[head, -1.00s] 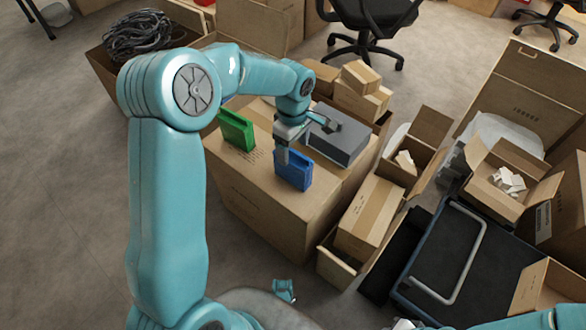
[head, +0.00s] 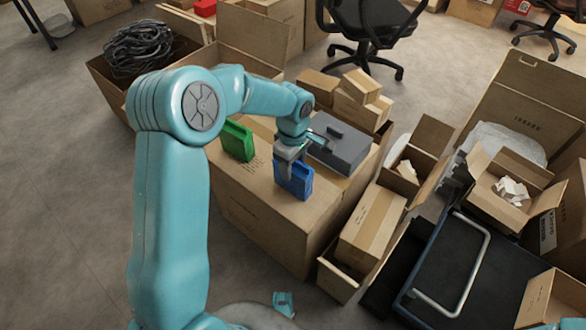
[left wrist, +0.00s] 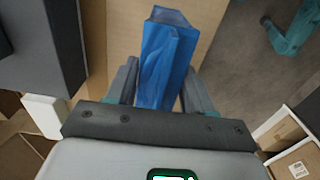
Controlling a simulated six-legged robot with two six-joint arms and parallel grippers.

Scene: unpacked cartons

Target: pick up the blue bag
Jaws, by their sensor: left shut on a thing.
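The blue bag (head: 296,182) stands upright near the front edge of a large closed carton (head: 265,207). It also shows in the left wrist view (left wrist: 165,62), between the two fingers. My left gripper (head: 292,163) is over the top of the bag and shut on it. In the left wrist view the gripper (left wrist: 160,88) has one finger on each side of the bag. The bag still seems to be on the carton; I cannot tell if there is a gap under it. What seems to be my right gripper (head: 284,302) shows small at the bottom; its fingers are unclear.
A green bag (head: 237,141) stands left of the blue one on the same carton. A grey box (head: 340,147) lies behind it to the right. Open cartons (head: 512,188) and a dark cart (head: 455,265) crowd the right. Bare floor (head: 75,200) is at left.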

